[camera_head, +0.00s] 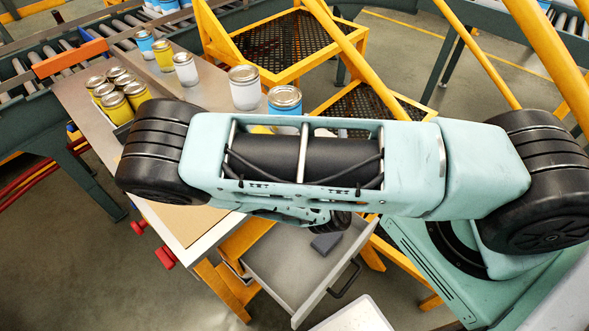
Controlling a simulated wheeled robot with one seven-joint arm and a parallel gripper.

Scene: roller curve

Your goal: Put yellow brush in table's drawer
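The table (215,232) has a metal top and a yellow frame, and my arm crosses over it, hiding much of its surface. Its grey drawer (280,258) is pulled open at the lower middle, with a dark handle (345,279) on its front. A small dark grey block-like item (325,242) shows inside the drawer. I cannot make out the yellow brush; a small patch of yellow shows just above my arm, but I cannot tell what it is. My gripper's fingertips are hidden beneath my arm.
Several yellow cans (113,105) and a few white and blue cans (243,88) stand on the table's far part. A roller conveyor (60,62) runs behind. Yellow frames with black mesh shelves (290,45) stand beyond. Red knobs (165,257) stick out from the table's left edge.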

